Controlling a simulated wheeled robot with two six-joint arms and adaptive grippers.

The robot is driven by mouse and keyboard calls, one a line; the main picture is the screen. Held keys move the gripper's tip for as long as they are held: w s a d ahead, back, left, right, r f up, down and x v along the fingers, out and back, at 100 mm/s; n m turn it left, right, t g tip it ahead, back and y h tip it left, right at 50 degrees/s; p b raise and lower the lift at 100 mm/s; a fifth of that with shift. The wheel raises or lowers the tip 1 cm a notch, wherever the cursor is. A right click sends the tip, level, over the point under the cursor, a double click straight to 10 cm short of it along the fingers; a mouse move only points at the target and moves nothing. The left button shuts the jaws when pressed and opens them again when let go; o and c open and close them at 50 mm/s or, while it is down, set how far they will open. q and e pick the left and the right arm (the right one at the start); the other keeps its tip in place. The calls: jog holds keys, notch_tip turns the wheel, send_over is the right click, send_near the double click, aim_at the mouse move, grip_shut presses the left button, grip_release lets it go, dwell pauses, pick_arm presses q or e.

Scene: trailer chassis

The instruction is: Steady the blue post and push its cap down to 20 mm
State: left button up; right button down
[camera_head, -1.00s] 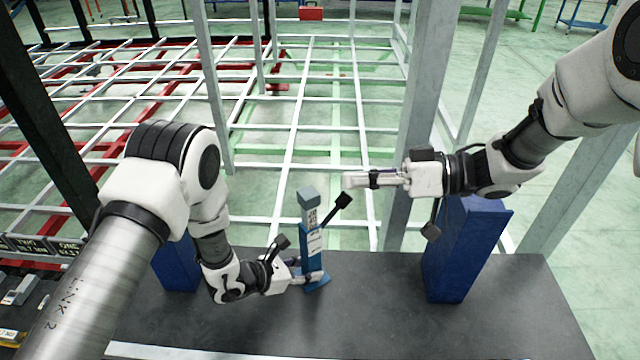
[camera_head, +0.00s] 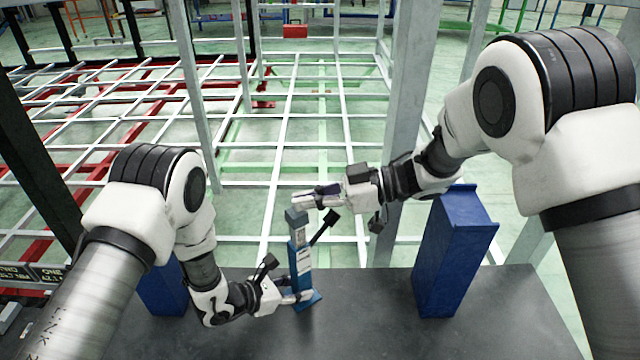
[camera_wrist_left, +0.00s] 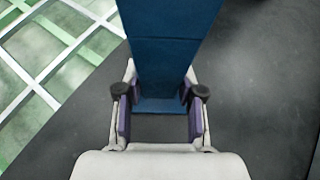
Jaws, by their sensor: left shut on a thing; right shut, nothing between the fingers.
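The blue post (camera_head: 304,263) stands on the dark bench with a pale marked section below its grey-blue cap (camera_head: 296,217). My left gripper (camera_head: 300,297) is shut on the post near its base. The left wrist view shows the post (camera_wrist_left: 168,62) between the two fingers (camera_wrist_left: 160,108). My right gripper (camera_head: 301,201) is shut and empty, its fingertips just above the cap. I cannot tell whether they touch the cap. The cap's underside and any gap there are too small to judge.
A dark bar with a square end (camera_head: 331,216) shows close to the post's right side. A large blue block (camera_head: 450,255) stands to the right, another (camera_head: 162,290) to the left. Grey uprights and a lattice frame lie behind.

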aim_at(308, 218)
jog(key=shift+d+f, duration=0.1)
jog(key=shift+f, duration=0.4)
jog(key=shift+w+f, duration=0.1)
jog(key=shift+f, duration=1.75)
jog(key=shift+r, duration=0.15)
